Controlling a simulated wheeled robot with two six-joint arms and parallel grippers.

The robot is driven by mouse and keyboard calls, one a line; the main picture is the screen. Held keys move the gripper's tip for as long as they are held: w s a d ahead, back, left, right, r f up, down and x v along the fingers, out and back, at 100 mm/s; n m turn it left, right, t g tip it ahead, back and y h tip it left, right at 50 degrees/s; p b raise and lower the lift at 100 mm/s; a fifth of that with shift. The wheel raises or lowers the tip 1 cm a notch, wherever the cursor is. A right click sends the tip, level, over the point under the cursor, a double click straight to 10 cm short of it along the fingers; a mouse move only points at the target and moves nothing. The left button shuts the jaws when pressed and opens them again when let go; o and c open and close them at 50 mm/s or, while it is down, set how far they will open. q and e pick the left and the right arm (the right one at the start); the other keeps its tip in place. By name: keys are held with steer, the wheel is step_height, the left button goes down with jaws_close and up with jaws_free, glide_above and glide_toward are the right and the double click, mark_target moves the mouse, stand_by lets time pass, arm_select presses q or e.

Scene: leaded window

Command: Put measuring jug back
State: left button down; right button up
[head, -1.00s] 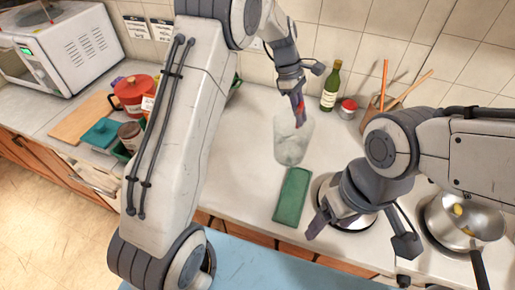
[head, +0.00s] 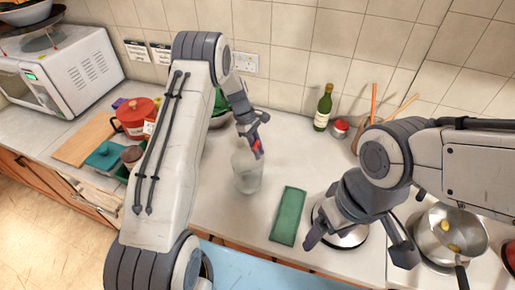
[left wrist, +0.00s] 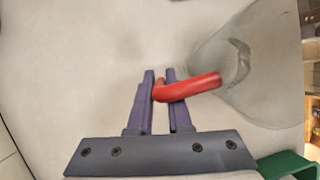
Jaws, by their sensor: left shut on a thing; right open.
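The measuring jug (head: 246,177) is clear, with a red handle. It is over the white worktop, left of a green cloth-like rectangle (head: 288,215). My left gripper (head: 256,143) is shut on the jug's red handle, at the jug's upper right. In the left wrist view the two fingers (left wrist: 162,82) pinch the red handle, and the clear jug body (left wrist: 265,75) extends to the right. I cannot tell whether the jug's base touches the worktop.
A green bottle (head: 323,108), a red-lidded jar (head: 340,129) and a utensil holder stand at the back wall. A steel pan (head: 451,240) is at the right. A red pot (head: 137,117), wooden board (head: 88,140) and microwave (head: 75,70) are at the left. The worktop behind the green rectangle is clear.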

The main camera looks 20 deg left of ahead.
arm_select(q)
steer(key=shift+f, duration=0.45)
steer(key=shift+f, duration=0.1)
steer(key=c, duration=0.8)
jaws_free()
steer(key=shift+c, duration=0.2)
